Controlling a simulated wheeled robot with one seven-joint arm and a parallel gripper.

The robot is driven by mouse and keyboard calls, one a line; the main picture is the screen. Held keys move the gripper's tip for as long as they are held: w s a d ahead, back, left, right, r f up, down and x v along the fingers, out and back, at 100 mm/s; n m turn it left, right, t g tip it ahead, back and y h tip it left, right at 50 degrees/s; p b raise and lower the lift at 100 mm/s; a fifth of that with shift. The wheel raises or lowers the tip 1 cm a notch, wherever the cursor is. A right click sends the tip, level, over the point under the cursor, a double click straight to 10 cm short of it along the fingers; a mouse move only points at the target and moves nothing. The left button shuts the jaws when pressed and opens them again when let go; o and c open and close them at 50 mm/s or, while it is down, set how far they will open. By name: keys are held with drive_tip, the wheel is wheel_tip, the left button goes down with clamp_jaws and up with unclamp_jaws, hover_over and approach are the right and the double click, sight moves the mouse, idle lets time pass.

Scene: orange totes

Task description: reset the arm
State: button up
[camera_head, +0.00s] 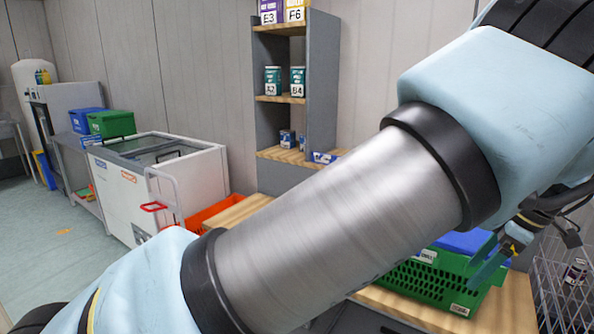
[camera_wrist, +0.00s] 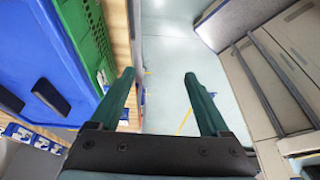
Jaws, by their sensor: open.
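My gripper (camera_wrist: 158,76) shows in the wrist view with its two dark green fingers spread apart and nothing between them. Pale floor shows behind the gap. In the head view my arm crosses from lower left to upper right and covers much of the picture. The end of my arm shows only in part at the right edge, close to the green crate (camera_head: 425,283). I cannot tell there whether it touches the crate.
A blue bin (camera_wrist: 45,65) lies left of my fingers in the wrist view.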

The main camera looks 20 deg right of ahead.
drive_tip(key=w+a+r+m+g+h, duration=0.1)
drive_tip(key=w+a+r+m+g, duration=0.15)
drive_tip(key=w+a, duration=2.3)
drive_tip(key=a+m+h, duration=0.2)
drive_tip(key=a+m, duration=0.1)
drive_tip(key=a, duration=1.5)
drive_tip(key=s+a+m, duration=0.1)
drive_tip(key=s+a, duration=0.1)
drive_tip(key=a, duration=0.4)
drive_tip(key=s+a+m, duration=0.2)
drive_tip(key=s+a, duration=0.1)
drive_tip(key=a, duration=0.4)
drive_tip(key=shift+s+t, duration=0.25)
drive_tip(key=shift+t, duration=0.2)
